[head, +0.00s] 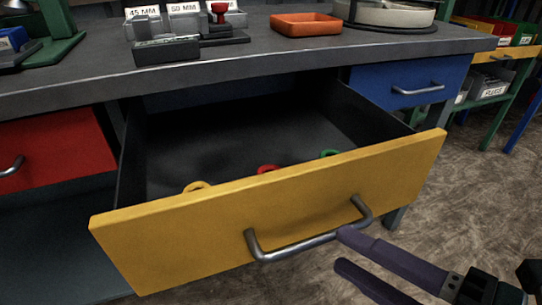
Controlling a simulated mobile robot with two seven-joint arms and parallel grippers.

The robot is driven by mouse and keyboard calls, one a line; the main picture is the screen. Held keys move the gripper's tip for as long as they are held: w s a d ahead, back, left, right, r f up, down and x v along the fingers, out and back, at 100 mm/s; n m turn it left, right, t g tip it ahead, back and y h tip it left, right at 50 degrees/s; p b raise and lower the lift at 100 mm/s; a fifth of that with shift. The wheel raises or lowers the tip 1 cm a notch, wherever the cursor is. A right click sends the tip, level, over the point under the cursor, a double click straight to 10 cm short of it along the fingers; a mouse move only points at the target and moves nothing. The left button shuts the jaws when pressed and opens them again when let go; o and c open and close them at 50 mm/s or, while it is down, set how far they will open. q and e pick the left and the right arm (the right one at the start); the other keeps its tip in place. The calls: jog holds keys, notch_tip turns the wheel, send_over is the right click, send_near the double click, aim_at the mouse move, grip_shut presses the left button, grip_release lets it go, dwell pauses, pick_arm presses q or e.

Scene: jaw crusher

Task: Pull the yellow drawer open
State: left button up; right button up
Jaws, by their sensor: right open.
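The yellow drawer (200,232) stands well out from the workbench, so its dark interior (240,140) shows. A grey metal bar handle (300,248) is fixed on its yellow front. Inside, just behind the front panel, the tops of a yellow ring (197,186), a red one (268,168) and a green one (329,153) show; the rest of them is hidden. My right gripper (340,250) is at the lower right, open and empty, its dark purple fingertips close to the handle's right end. Whether a fingertip touches the handle I cannot tell. My left gripper is not in view.
A red drawer (60,150) at left and a blue drawer (425,80) at right are shut. The benchtop (90,72) holds labelled bins (185,22), an orange tray (306,24) and a round pan (390,12). Shelving stands at far right; the floor (480,190) between is clear.

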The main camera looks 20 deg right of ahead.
jog(key=v, duration=0.5)
jog(key=shift+r, duration=0.1)
jog(key=w+d+r+m+g+h+p, duration=0.25)
jog(key=d+r+m+h+p, duration=0.2)
jog(key=r+m+p, duration=0.45)
jog(key=w+d+r+m+g+h+p, duration=0.1)
jog(key=w+d+r+m+h+p, duration=0.35)
jog(key=r+p, duration=0.65)
jog(key=s+a+r+m+g+y+p, duration=0.3)
jog(key=s+a+r+m+g+p, duration=0.5)
jog(key=s+r+p, duration=0.5)
notch_tip(320, 180, up, 34)
jog(key=w+n+p, duration=0.1)
jog(key=w+p, duration=0.1)
jog(key=p, duration=3.4)
jog(key=shift+a+h, duration=0.2)
jog(key=shift+h, duration=0.1)
